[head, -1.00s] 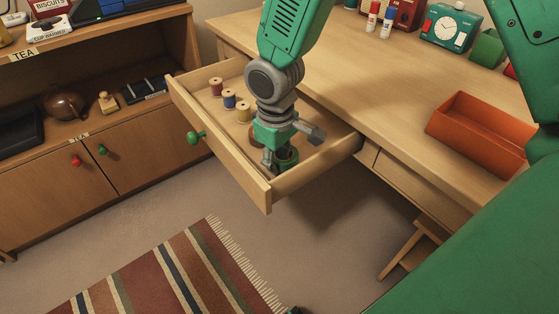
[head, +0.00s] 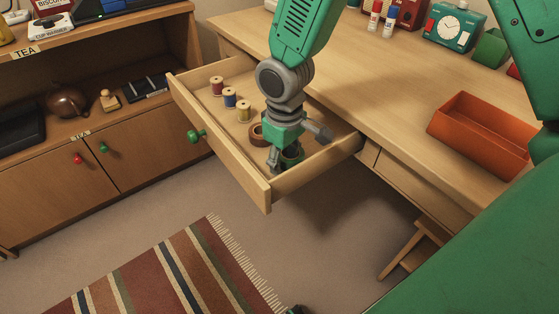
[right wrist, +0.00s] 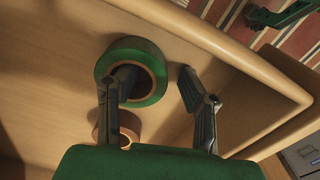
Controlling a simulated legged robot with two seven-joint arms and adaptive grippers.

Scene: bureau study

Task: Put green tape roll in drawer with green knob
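The drawer with the green knob (head: 195,136) is pulled out of the desk, and its inside (head: 228,84) is in plain view. The green tape roll (right wrist: 153,57) lies flat inside it near the front wall, mostly hidden by my gripper in the head view. My right gripper (right wrist: 155,78) is low in the drawer, with one finger in the roll's hole and the other outside it. The fingers are apart, and a gap shows between the roll and the outer finger.
A brown tape roll (head: 257,134) lies beside the green one. Several thread spools (head: 230,98) stand further left in the drawer. An orange tray (head: 480,130) and a green clock (head: 452,27) are on the desk. A cabinet (head: 60,195) stands at left.

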